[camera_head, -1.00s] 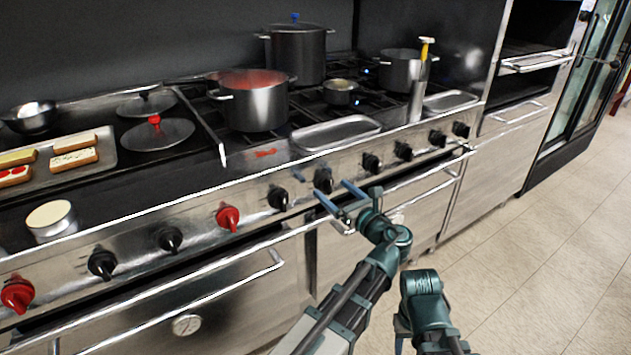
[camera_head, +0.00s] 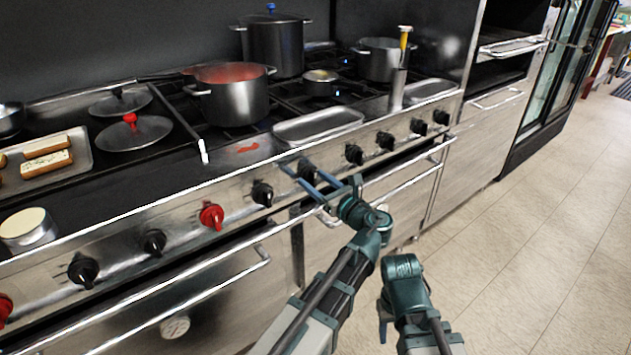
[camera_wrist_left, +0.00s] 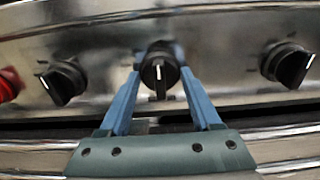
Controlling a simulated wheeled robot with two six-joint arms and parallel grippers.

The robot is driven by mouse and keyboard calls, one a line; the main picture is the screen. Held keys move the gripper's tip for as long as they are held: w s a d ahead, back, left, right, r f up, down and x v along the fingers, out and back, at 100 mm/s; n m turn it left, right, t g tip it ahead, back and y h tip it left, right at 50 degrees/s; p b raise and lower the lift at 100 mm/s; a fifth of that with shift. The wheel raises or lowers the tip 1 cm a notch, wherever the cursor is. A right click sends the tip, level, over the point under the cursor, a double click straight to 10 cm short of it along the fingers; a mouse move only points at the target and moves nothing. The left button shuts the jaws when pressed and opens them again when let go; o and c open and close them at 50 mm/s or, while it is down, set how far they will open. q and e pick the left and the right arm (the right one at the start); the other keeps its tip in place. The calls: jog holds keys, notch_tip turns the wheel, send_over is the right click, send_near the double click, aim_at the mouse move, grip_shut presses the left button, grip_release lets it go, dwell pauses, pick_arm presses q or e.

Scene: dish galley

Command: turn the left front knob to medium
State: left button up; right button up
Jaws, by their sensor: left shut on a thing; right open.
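A black knob (camera_head: 307,171) on the steel front panel sits between the fingers of my left gripper (camera_head: 304,173). In the left wrist view the same knob (camera_wrist_left: 159,72) has its white mark pointing nearly straight up, with a blue finger on each side. My left gripper (camera_wrist_left: 160,76) is shut on this knob, and the fingers partly hide its sides. My right gripper (camera_head: 384,322) is low, in front of the stove and away from the knobs. It is open, though only part of its fingers shows.
Other black knobs (camera_head: 354,154) and a red knob (camera_head: 211,215) line the panel. An oven handle rail (camera_head: 200,305) runs below. A pot of red food (camera_head: 232,98), a shallow steel tray (camera_head: 318,128) and a tall pot (camera_head: 275,45) stand on the stove. The floor (camera_head: 520,230) at right is clear.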

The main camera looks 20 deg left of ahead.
pick_arm(q)
jog(key=n, duration=0.3)
jog(key=shift+n, duration=0.4)
jog(key=n, duration=0.3)
jog(key=shift+n, duration=0.3)
jog(key=n, duration=0.6)
jog(key=shift+n, duration=0.3)
jog(key=o, duration=1.4)
jog(key=shift+c, duration=0.2)
